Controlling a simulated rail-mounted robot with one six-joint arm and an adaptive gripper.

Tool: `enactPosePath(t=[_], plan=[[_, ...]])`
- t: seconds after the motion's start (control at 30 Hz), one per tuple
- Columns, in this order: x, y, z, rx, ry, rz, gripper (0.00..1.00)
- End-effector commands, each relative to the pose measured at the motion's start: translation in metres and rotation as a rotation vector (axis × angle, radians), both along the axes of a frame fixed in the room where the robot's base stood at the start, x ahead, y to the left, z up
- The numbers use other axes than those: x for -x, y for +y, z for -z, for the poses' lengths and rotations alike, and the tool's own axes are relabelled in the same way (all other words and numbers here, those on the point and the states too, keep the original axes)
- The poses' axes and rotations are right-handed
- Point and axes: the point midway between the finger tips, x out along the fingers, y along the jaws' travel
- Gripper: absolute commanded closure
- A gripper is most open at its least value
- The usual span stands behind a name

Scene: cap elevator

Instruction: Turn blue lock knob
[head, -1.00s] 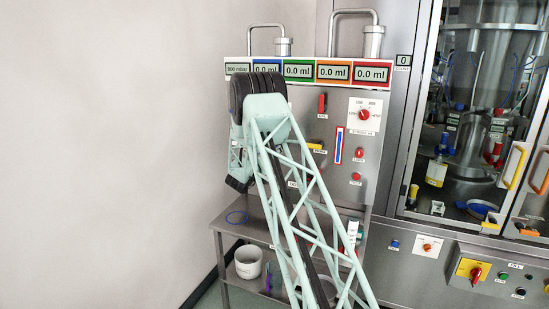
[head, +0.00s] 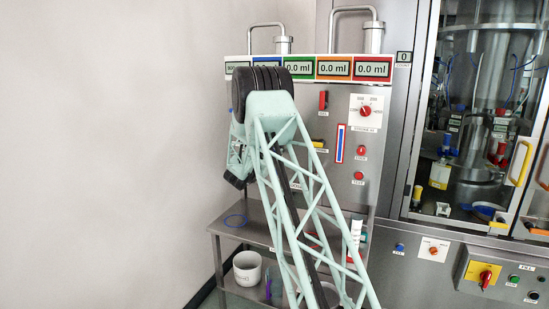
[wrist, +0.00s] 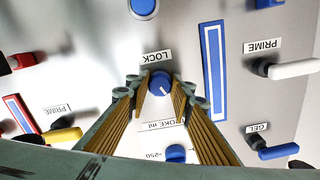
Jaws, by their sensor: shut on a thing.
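The blue lock knob (wrist: 158,80) is round with a pale pointer line and sits on the steel panel in the middle of the wrist view, beside an upside-down LOCK label (wrist: 157,57). My gripper (wrist: 160,91) has one ribbed finger on each side of the knob and is shut on it. The fingertips hide parts of its sides. In the head view my arm covers this part of the panel, so the knob and fingertips are hidden there.
In the wrist view, another blue knob (wrist: 176,153) sits between the fingers, nearer me. A blue-framed strip (wrist: 213,72), a white PRIME lever (wrist: 293,69) and a blue GEL lever (wrist: 281,152) lie to the right. A yellow lever (wrist: 62,135) lies left.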

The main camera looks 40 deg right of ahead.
Motion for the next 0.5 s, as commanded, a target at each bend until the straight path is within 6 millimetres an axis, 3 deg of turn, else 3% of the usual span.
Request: enactPosePath(t=[0.5], plan=[[-0.0002,0.0002,0.0002,-0.166,-0.323,0.0,0.9]])
